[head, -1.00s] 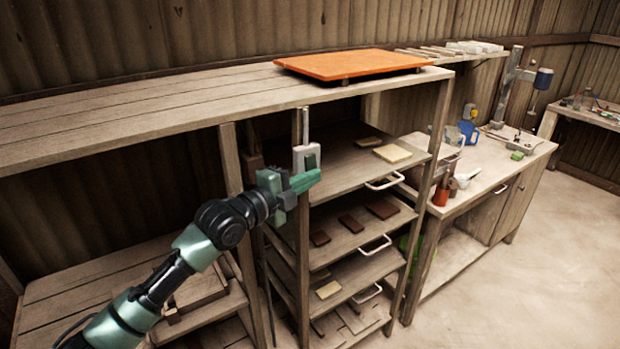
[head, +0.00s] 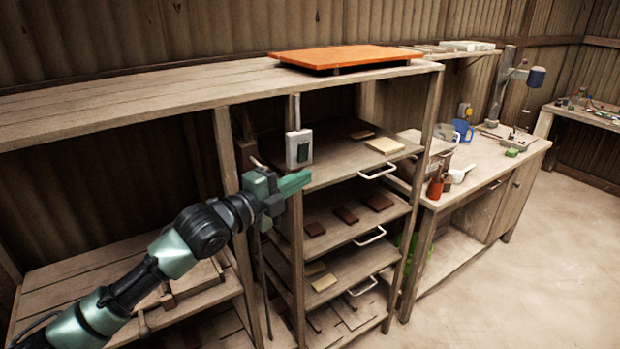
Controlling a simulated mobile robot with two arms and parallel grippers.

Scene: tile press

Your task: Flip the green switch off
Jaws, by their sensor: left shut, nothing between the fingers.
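The green switch (head: 303,153) sits on a pale grey box (head: 291,148) fixed to a wooden post of the shelf rack. A grey conduit runs up from the box. My left gripper (head: 308,177) is shut and empty, its green fingers pointing right, just below the switch box. The fingertips look apart from the switch in this view, though the depth gap is hard to judge. Whether the switch is on or off is too small to tell. My right gripper is not in view.
The rack's posts and shelves (head: 345,160) with white handles and several tiles stand right beside the gripper. An orange board (head: 345,57) lies on the top shelf. A workbench (head: 480,170) with a drill press stands at the right. The floor (head: 560,260) there is clear.

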